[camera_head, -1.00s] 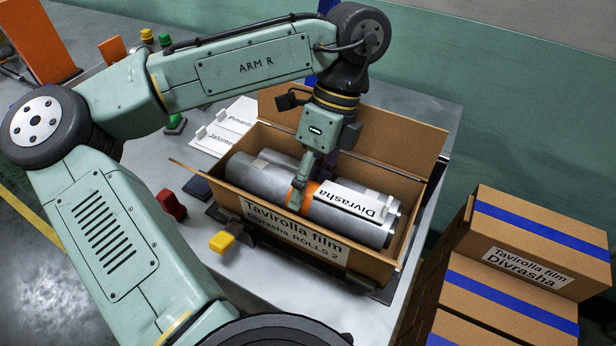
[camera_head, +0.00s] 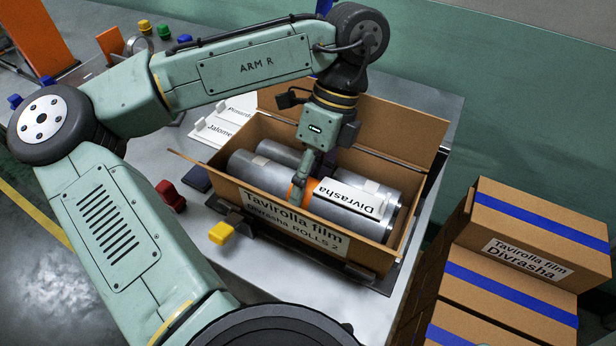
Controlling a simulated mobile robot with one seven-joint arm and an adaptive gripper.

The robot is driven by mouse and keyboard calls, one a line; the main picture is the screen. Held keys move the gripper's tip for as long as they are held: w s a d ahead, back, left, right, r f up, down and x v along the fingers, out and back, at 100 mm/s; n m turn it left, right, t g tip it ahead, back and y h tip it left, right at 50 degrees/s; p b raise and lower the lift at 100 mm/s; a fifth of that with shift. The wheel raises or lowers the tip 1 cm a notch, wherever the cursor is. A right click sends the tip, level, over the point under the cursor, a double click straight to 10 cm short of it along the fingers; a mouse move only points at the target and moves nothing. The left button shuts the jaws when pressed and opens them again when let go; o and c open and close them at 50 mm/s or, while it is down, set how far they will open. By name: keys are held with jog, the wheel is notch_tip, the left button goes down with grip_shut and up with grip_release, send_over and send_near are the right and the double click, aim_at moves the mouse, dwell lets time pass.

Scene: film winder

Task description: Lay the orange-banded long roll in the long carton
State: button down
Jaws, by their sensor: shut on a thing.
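The long carton (camera_head: 297,226) stands open on the grey table, its front wall labelled "Tavirolla film Divrasha ROLLS 2". The orange-banded long roll (camera_head: 255,174) is silver and lies lengthwise inside the carton walls, nearer the front. Its orange band (camera_head: 311,190) is at mid-length and a white "Divrasha" label covers part of its right half. My gripper (camera_head: 299,192) reaches down into the carton and is shut on the roll at the band. A second silver roll (camera_head: 277,151) lies behind it in the carton. Whether the held roll touches the carton floor is hidden.
Closed cartons with blue bands (camera_head: 545,230) are stacked at the right. White name cards (camera_head: 222,125) lie left of the carton. A yellow block (camera_head: 221,233) and a red piece (camera_head: 170,195) are near the table's front edge.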

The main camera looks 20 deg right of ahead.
jog(key=shift+f, duration=0.5)
jog(key=c, duration=0.6)
grip_release()
jog(key=c, duration=0.3)
